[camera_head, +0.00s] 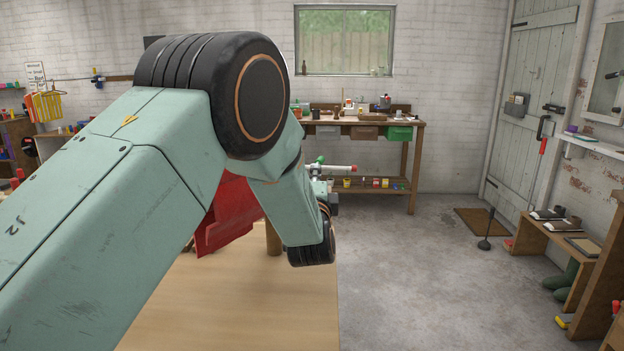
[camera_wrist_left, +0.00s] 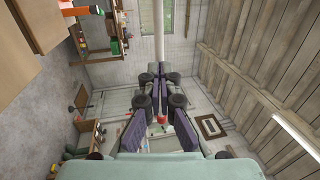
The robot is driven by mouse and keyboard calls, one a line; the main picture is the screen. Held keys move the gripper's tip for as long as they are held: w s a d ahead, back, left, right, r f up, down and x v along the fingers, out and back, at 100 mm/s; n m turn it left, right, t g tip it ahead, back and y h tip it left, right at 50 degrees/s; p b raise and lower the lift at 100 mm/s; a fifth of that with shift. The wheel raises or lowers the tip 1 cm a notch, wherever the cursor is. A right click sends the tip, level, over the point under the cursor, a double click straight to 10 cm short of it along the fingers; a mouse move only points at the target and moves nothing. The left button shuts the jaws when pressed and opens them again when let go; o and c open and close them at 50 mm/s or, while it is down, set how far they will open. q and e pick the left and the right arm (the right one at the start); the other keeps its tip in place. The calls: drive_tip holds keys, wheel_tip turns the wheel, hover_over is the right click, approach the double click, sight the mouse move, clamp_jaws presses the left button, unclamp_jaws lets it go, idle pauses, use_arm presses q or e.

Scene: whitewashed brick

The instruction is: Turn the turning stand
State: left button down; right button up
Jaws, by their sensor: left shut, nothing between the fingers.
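A red panel (camera_head: 228,212) and a brown upright post (camera_head: 273,238) show on the pale wooden table (camera_head: 250,310) in the head view. They may belong to the turning stand, but my left arm hides most of them, so I cannot tell its shape or angle. My left gripper (camera_wrist_left: 160,80) shows in the left wrist view with its fingers together and nothing between them. My right gripper is in neither view.
A workbench (camera_head: 365,122) with bins and small items stands against the back wall under a window (camera_head: 345,40). A low wooden bench (camera_head: 550,250) with shoes and boots is at the right by the door (camera_head: 535,110).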

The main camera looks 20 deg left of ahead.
use_arm(q)
drive_tip(key=w+n+y, duration=0.1)
drive_tip(key=w+g+y, duration=0.1)
drive_tip(key=w+y, duration=0.1)
drive_tip(key=shift+w+a+n+g+p, duration=0.1)
drive_tip(key=shift+a+n+g+p, duration=0.1)
drive_tip(key=shift+n+g+p, duration=0.15)
drive_tip(key=shift+f+p+x, duration=0.15)
drive_tip(key=shift+p+x, duration=0.1)
drive_tip(key=shift+x, duration=0.5)
drive_tip(key=shift+f+p+x, duration=0.1)
drive_tip(key=shift+p+x, duration=0.15)
drive_tip(key=shift+x, duration=0.45)
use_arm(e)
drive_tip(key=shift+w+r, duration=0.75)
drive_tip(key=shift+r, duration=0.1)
use_arm(q)
drive_tip(key=shift+d+f, duration=0.1)
